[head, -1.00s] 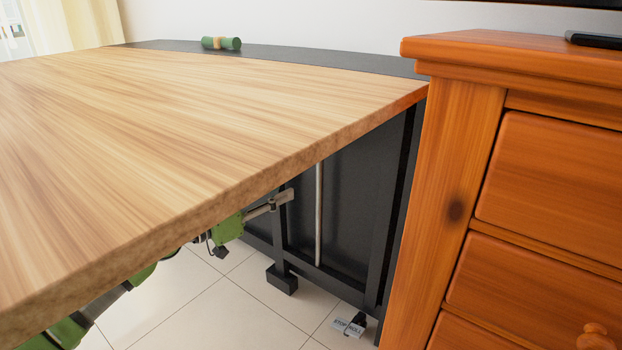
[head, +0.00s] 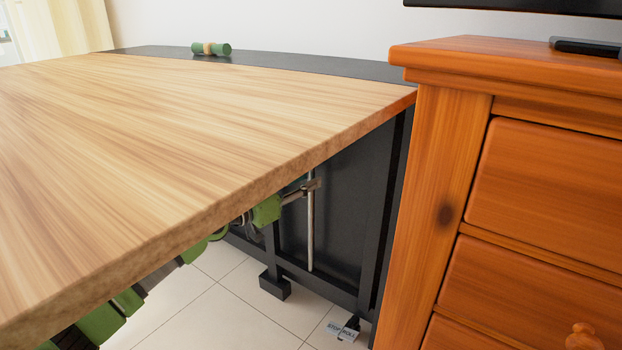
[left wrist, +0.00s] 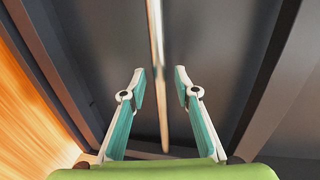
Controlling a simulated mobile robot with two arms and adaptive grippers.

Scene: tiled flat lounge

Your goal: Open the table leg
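The table's black leg frame (head: 272,245) shows under the wooden tabletop (head: 190,130) in the head view, with a block foot (head: 275,285) near the floor. A thin vertical metal rod (head: 310,235) stands in front of the dark panel. My left gripper (head: 316,184) is under the tabletop edge at the rod's upper part. In the left wrist view, its two fingers (left wrist: 159,82) are apart, and the rod (left wrist: 156,40) runs through the gap between them in the picture. I see no clear contact. My right gripper is out of view.
An orange wooden drawer cabinet (head: 455,130) stands close at the right of the table. A green roll (head: 210,48) rests on the black back top. Tiled floor (head: 215,320) is clear below.

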